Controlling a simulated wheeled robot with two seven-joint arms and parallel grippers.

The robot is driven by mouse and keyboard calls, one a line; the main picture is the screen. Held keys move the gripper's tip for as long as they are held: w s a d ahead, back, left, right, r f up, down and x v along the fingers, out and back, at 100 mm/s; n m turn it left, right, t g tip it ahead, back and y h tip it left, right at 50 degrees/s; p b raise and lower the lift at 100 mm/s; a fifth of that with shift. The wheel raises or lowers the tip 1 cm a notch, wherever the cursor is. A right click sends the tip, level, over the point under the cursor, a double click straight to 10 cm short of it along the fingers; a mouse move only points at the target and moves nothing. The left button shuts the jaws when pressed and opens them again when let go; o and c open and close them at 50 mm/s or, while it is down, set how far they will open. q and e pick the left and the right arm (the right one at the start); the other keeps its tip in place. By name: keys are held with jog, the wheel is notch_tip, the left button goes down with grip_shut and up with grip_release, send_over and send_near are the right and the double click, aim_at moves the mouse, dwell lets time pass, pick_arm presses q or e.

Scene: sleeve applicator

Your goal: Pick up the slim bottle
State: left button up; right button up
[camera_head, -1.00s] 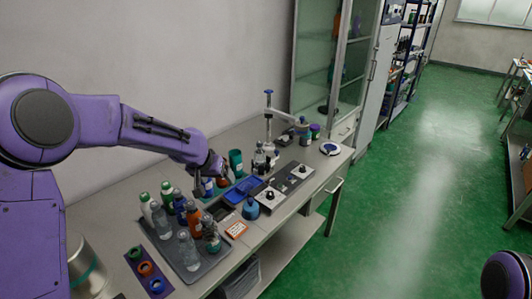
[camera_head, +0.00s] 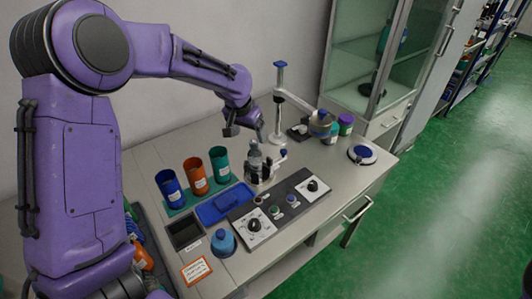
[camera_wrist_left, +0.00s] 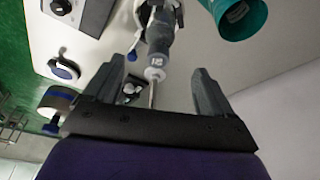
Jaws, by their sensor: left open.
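A slim grey, see-through bottle (camera_head: 254,160) stands upright in the holder of the applicator (camera_head: 266,172) on the bench. In the left wrist view the bottle (camera_wrist_left: 160,38) comes in from the top, its narrow light tip pointing toward the gap between my fingers. My left gripper (camera_head: 246,125) is open and empty, just above the bottle in the head view. Both of its fingers (camera_wrist_left: 162,80) show spread in the left wrist view, with no finger closed on the bottle. My right gripper is out of view.
Blue, orange and teal cups (camera_head: 196,174) stand left of the bottle. A blue tray (camera_head: 225,203), a control panel (camera_head: 280,206) and a blue squat bottle (camera_head: 223,243) lie in front. A glass cabinet (camera_head: 365,55) stands at the back.

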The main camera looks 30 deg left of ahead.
aim_at(255, 149)
pick_arm(q)
jog(key=p+x, duration=0.1)
jog(key=x, duration=0.4)
jog(key=p+x, duration=0.2)
jog(key=x, duration=0.3)
jog(key=shift+w+r, duration=0.1)
jog(key=shift+w, duration=0.15)
jog(key=shift+w+f, duration=0.1)
jog(key=shift+f, duration=0.15)
jog(key=shift+r, duration=0.1)
grip_shut()
